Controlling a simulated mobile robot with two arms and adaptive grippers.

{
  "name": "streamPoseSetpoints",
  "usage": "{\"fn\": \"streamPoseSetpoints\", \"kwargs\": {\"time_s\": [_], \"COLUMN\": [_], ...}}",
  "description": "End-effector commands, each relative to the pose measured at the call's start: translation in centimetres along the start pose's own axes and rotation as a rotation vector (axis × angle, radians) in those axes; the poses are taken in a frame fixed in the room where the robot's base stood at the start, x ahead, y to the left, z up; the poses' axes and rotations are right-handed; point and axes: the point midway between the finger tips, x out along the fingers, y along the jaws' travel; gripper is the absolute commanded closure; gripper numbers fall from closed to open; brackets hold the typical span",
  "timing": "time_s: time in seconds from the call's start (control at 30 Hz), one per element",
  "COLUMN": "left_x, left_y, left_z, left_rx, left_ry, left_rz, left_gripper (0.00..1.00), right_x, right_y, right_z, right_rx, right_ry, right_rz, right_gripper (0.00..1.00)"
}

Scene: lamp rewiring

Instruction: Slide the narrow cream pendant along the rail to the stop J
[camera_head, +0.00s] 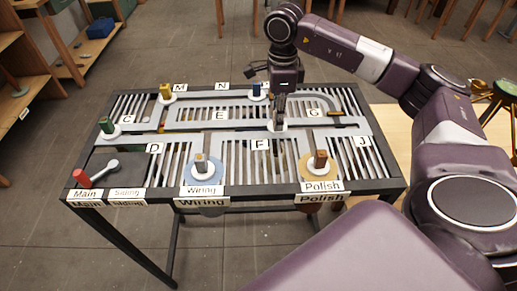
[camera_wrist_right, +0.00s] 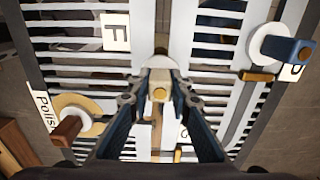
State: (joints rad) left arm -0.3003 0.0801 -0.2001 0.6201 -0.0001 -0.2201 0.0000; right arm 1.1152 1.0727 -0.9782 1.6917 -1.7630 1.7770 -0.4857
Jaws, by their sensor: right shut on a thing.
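My right gripper (camera_head: 279,118) reaches down from the back onto the rail between labels F and G. In the right wrist view its two fingers (camera_wrist_right: 159,100) are shut on a narrow cream pendant (camera_wrist_right: 159,92), whose pale round base (camera_wrist_right: 160,63) shows just beyond them. In the head view that white base (camera_head: 277,127) sits on the rail under the gripper, and the fingers hide most of the upper part. The label J (camera_head: 362,142) stands at the right side of the slotted table. My left gripper is not in view.
A blue-handled piece (camera_head: 258,91) stands near label N, close to my gripper; a yellow one (camera_head: 166,92) is at M, a green one (camera_head: 107,127) at C. A red-handled lever (camera_head: 82,178) is front left.

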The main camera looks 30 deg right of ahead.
Motion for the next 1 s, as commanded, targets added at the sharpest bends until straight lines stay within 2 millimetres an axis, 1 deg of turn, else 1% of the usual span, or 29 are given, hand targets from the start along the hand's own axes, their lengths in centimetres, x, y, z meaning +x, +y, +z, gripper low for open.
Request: {"fn": "streamPoseSetpoints", "kwargs": {"time_s": [0.1,1.0], "left_x": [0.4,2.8], "left_y": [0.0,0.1], "left_z": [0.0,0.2], "left_rx": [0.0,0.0], "left_ry": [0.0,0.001], "left_rz": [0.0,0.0], "left_gripper": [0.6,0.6], "right_x": [0.1,0.1], "right_y": [-0.1,0.0], "right_z": [-1.3,-10.2], "right_rx": [0.004,0.004], "right_ry": [0.001,0.001], "right_rz": [0.0,-0.001], "right_gripper": [1.0,1.0]}}
